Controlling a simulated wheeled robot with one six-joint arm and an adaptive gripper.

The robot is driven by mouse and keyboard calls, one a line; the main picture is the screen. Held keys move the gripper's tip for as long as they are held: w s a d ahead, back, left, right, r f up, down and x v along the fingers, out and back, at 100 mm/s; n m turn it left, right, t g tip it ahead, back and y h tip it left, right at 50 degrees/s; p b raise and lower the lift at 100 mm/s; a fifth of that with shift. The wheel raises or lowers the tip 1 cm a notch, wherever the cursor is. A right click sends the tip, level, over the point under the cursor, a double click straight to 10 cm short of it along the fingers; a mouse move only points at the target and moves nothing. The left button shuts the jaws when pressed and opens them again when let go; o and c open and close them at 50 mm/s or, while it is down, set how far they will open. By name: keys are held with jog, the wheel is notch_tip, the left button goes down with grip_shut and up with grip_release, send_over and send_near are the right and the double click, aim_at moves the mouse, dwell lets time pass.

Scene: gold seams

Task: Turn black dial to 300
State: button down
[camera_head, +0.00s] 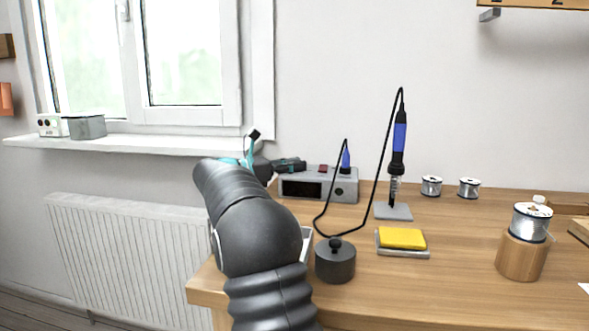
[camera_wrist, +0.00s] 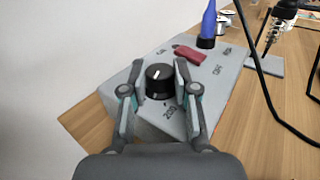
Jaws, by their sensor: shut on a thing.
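The black dial (camera_wrist: 158,82) sits on the grey face of the soldering station (camera_wrist: 217,98) in the wrist view. My gripper (camera_wrist: 160,78) is shut on the dial, with one finger on each side of it. A printed 200 shows just below the dial; the other scale numbers are hidden or too small to read. In the head view, the station (camera_head: 345,190) stands at the back left of the bench, and my gripper (camera_head: 290,165) is at its left end. The dial is hidden there.
A red switch (camera_wrist: 188,53) and a blue plug (camera_wrist: 208,22) are close to my gripper. The soldering iron (camera_head: 398,150) stands in its holder, its black cable looping in front of the station. A yellow sponge (camera_head: 402,238) and a dark round pot (camera_head: 335,262) are nearer the front.

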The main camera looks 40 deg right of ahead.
jog(key=shift+m+g, duration=0.3)
jog(key=shift+g, duration=0.1)
jog(key=c, duration=0.9)
grip_release()
jog(key=shift+o, duration=0.2)
jog(key=v, duration=1.2)
jog(key=shift+w+r, duration=0.1)
